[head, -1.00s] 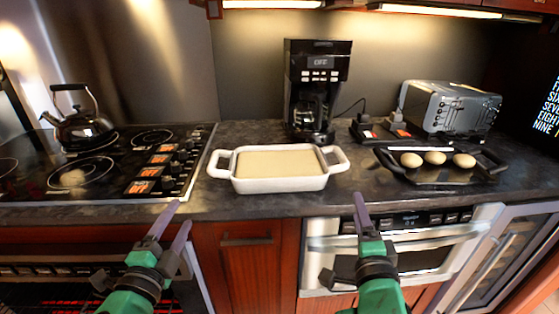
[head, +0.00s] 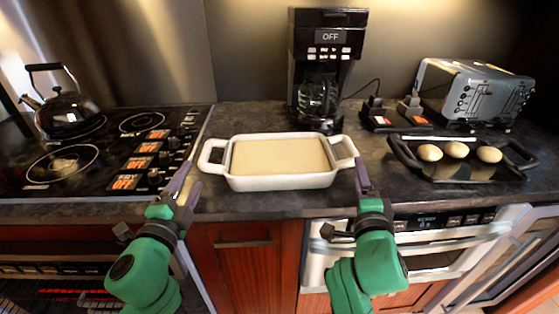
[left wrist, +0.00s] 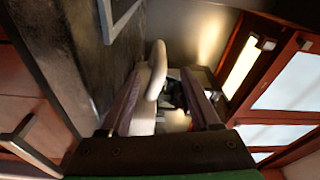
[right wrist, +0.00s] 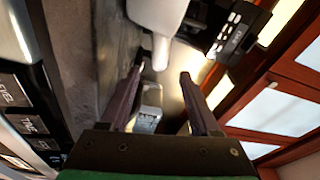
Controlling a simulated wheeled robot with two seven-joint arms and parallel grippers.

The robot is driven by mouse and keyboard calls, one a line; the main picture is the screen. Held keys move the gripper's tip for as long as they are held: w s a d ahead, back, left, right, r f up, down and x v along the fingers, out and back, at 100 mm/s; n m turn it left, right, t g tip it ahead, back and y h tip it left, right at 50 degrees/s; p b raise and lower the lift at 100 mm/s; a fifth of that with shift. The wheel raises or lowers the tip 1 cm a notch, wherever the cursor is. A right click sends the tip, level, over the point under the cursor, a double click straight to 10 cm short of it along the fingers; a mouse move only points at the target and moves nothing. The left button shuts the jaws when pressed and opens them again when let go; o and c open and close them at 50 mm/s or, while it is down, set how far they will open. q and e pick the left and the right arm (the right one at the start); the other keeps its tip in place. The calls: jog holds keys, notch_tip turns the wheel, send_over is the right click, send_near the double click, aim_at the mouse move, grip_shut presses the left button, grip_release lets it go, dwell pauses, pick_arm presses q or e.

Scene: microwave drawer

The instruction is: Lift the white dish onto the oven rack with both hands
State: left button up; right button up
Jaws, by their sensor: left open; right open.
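The white dish (head: 283,183), filled with something pale, sits on the dark counter with a loop handle at each end. My left gripper (head: 187,183) is open, just in front of and below the left handle (head: 212,156). In the left wrist view that handle (left wrist: 157,72) shows between the open fingers, apparently ungripped. My right gripper (head: 362,172) is open close to the right handle (head: 347,150). In the right wrist view the dish (right wrist: 155,12) shows at the top, its handle beyond the fingertips. An oven rack (head: 95,299) shows partly at lower left, near red glowing elements.
The cooktop (head: 90,155) with a kettle (head: 65,107) is at left. A coffee maker (head: 325,65) stands behind the dish. A toaster (head: 475,92) and black tray (head: 465,172) with several round pale items are at right. The counter's front edge runs below the dish.

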aim_at(212, 143)
pick_arm(q)
jog(key=w, duration=0.3)
jog(key=w+d, duration=0.1)
jog(key=w, duration=0.7)
jog(key=shift+d+r, duration=0.15)
jog(key=shift+d, duration=0.15)
pick_arm(e)
jog(key=w, duration=0.3)
jog(key=w+d, duration=0.1)
jog(key=w, duration=0.7)
jog(key=shift+d+r, duration=0.15)
jog(key=shift+d, duration=0.15)
pick_arm(q)
grip_shut()
pick_arm(e)
grip_shut()
pick_arm(q)
jog(key=shift+r, duration=0.1)
